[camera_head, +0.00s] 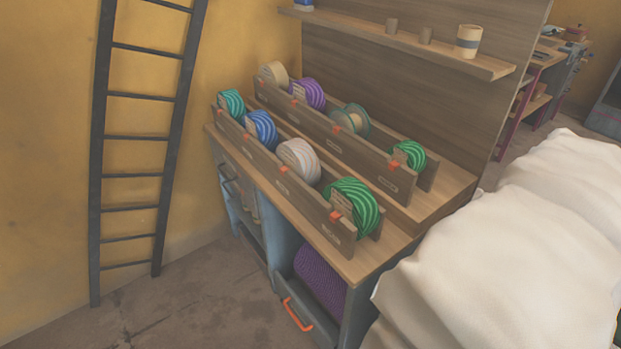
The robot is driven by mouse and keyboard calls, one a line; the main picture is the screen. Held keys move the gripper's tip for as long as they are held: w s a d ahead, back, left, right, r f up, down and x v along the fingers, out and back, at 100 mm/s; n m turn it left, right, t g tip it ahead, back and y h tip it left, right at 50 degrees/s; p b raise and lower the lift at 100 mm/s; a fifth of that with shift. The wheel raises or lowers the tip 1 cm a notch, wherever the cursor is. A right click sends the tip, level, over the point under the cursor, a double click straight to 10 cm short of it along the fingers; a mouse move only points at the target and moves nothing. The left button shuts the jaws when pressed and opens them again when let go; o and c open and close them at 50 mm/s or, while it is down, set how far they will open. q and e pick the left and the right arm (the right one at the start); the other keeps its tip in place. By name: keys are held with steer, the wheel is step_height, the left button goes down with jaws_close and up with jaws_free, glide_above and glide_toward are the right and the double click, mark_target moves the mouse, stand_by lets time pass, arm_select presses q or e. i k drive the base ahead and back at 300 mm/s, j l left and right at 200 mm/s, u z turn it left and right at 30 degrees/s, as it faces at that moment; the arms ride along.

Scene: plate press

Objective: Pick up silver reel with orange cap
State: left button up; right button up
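A pale, silvery-white reel (299,161) sits in the front wooden rack (287,185) on the workbench, between a blue reel (261,129) and a large green reel (356,205). A small orange piece (284,169) shows at its lower left, by the rack's front board; I cannot tell whether it belongs to the reel or the rack. Similar orange pieces show by other reels. The lower part of the pale reel is hidden by the rack. Neither of my grippers is in view.
The back rack (322,134) holds several more reels. A shelf (400,42) with small containers hangs above. A dark ladder (139,150) leans at the left wall. Bulky white cloth-like material (520,250) blocks the right front. Floor at lower left is clear.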

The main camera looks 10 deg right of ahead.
mark_target(297, 154)
steer(key=k+j+z, duration=0.15)
steer(key=z, duration=0.2)
steer(key=k+j+z, duration=0.15)
steer(key=z, duration=0.25)
